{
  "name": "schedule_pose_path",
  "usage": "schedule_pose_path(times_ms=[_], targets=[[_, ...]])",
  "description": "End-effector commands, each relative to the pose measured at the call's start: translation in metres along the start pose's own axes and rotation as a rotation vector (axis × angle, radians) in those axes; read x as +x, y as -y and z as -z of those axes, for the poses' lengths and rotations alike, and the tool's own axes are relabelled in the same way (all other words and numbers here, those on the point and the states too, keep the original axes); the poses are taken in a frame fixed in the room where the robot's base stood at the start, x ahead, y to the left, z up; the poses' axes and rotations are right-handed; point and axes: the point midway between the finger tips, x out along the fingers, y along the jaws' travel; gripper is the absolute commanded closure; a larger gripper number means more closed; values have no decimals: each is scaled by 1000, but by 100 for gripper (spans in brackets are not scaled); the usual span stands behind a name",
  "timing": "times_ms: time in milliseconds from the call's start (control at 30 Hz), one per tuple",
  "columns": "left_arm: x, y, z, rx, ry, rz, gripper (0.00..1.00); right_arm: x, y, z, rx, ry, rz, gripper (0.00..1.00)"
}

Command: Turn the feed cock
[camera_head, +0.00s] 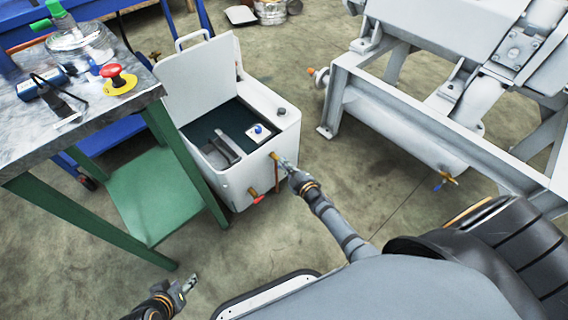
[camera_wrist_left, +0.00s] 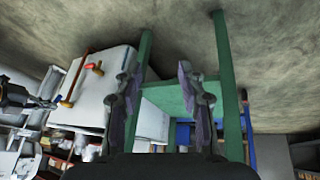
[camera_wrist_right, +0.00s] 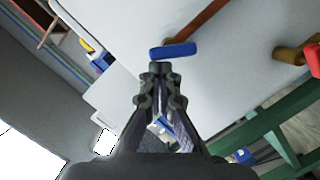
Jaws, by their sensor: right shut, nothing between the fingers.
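A white box (camera_head: 228,190) with a raised lid has two cocks on its front. One has a blue handle (camera_wrist_right: 173,51) and a brown pipe (camera_wrist_right: 198,25) leading from it. The other has a red handle (camera_head: 259,199) on a brass stub (camera_head: 252,190). I cannot tell which is the feed cock. My right gripper (camera_head: 283,164) is shut and empty. Its tips (camera_wrist_right: 161,68) are just short of the blue handle, and contact is unclear. My left gripper (camera_head: 190,283) is open and empty, low in front of the green stand; its fingers also show in the left wrist view (camera_wrist_left: 157,80).
A workbench (camera_head: 90,112) with a red button (camera_head: 113,73) and a green lower shelf (camera_head: 153,193) stands left of the box. A large grey machine frame (camera_head: 400,130) stands right, with a blue-handled cock (camera_head: 438,186) underneath. The floor between is clear.

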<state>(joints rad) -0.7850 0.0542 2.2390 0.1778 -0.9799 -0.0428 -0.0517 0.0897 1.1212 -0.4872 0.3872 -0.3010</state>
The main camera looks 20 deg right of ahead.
Motion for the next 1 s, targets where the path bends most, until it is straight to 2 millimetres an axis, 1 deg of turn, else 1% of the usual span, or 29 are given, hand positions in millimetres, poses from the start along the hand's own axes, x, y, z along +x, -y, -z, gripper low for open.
schedule_pose_path(times_ms=[567, 800, 1000], targets=[[-20, 3, 7, 16, 97, 22, 60, 0, -6, -1, 129, 2, 33, 100], [-40, 7, 12, 25, 184, 47, 60, 1, -11, -3, 280, 2, 71, 100], [-50, 10, 14, 27, 236, 62, 60, 2, -12, -7, 412, 3, 105, 100]])
